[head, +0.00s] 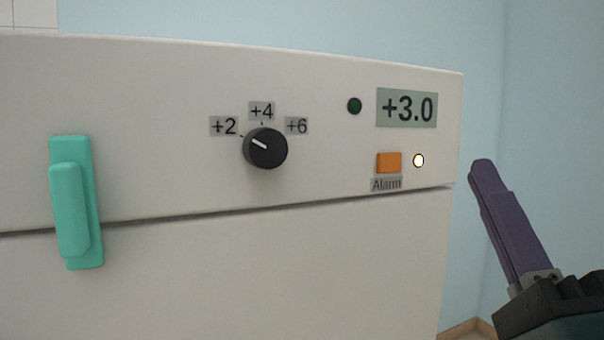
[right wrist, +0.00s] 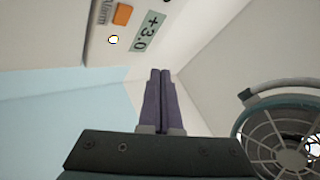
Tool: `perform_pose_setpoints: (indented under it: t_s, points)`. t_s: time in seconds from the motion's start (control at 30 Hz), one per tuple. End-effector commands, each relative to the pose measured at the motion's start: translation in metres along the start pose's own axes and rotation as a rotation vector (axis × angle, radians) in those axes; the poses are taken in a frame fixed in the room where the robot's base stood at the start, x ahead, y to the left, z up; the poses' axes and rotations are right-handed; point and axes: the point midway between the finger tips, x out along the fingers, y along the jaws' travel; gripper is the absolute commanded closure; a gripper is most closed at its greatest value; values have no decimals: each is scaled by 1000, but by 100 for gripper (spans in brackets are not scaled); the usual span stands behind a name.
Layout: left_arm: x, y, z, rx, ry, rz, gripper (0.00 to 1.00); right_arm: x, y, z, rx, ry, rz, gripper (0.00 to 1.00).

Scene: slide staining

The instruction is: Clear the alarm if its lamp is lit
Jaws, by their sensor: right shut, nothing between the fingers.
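The orange alarm button (head: 389,162) is on the upper front panel of a white cabinet, above a label reading "Alarm" (head: 386,184). The small round lamp (head: 419,160) to its right glows white-yellow with a dark rim. The right wrist view also shows the button (right wrist: 123,15) and the lit lamp (right wrist: 113,40). My right gripper (head: 481,168) is shut and empty, to the right of the cabinet's edge and apart from the button. Its purple fingers (right wrist: 160,75) lie together in the right wrist view. My left gripper is not in view.
The white cabinet (head: 250,270) has a dial (head: 265,148) marked +2, +4, +6, a display (head: 407,108) reading +3.0, a dark green lamp (head: 354,105) and a teal handle (head: 75,205). A round grille-like thing (right wrist: 280,135) shows at right in the wrist view.

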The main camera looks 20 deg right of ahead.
Motion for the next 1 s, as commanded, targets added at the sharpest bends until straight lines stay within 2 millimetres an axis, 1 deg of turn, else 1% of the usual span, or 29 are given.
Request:
perform_pose_setpoints:
  t_s: [0.17, 0.33, 0.7, 0.83, 1.0]
  points:
    - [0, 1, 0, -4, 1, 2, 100, 1, 0, 1, -1, -1, 1, 100]
    - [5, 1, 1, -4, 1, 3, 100, 7, 7, 6, -1, 0, 0, 100]
    - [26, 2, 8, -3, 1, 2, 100, 42, 33, 32, 0, 2, -1, 100]
    - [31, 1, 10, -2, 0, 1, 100, 51, 40, 39, -1, -1, 0, 100]
    - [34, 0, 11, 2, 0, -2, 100, 59, 45, 44, -2, -2, 1, 100]
